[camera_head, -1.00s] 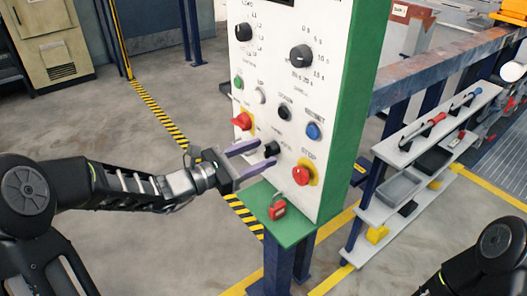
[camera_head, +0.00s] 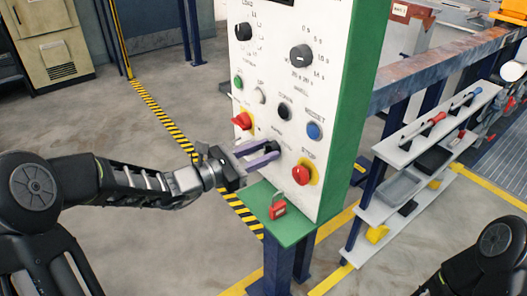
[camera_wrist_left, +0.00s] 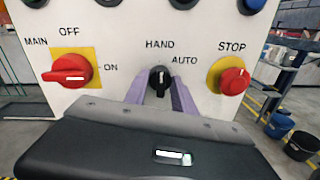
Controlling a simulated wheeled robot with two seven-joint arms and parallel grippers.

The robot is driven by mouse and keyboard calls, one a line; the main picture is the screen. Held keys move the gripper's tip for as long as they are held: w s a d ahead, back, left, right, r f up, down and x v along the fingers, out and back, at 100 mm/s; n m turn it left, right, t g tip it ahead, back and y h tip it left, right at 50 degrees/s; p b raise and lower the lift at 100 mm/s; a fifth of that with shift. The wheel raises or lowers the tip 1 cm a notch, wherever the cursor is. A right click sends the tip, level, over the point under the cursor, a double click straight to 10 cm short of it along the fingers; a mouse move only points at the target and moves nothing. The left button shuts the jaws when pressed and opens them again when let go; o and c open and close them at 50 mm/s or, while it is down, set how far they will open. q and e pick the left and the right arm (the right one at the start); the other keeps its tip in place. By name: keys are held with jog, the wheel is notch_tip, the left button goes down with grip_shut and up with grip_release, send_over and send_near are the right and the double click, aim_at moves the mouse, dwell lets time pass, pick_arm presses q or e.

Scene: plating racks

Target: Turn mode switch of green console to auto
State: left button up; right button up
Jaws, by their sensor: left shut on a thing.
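The green console (camera_head: 290,90) has a white front panel and green sides. Its mode switch (camera_wrist_left: 159,82) is a black knob between the HAND and AUTO labels in the left wrist view. Its white mark points about straight up, between the two labels. My left gripper (camera_wrist_left: 160,92) has its purple fingers closed on the knob, one on each side. In the head view, my left gripper (camera_head: 274,152) reaches the panel from the left and its fingertips mostly hide the switch. My right gripper is out of view.
The red main switch (camera_wrist_left: 68,70) is left of the mode switch, and the red STOP button (camera_wrist_left: 235,80) is right. A red padlock (camera_head: 278,208) sits on the green ledge below. A shelf rack (camera_head: 405,180) stands to the right.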

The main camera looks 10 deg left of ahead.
pick_arm(q)
grip_shut()
jog(key=m+b, duration=0.5)
jog(key=b, duration=0.4)
jog(key=m+b, duration=0.5)
jog(key=b, duration=0.4)
jog(key=shift+d+f+m+y, duration=0.1)
jog(key=shift+f+m+y, duration=0.1)
jog(key=shift+m+y, duration=0.15)
jog(key=shift+r+m+b, duration=0.25)
jog(key=shift+m+b, duration=0.3)
jog(key=shift+b, duration=0.15)
jog(key=o, duration=1)
grip_release()
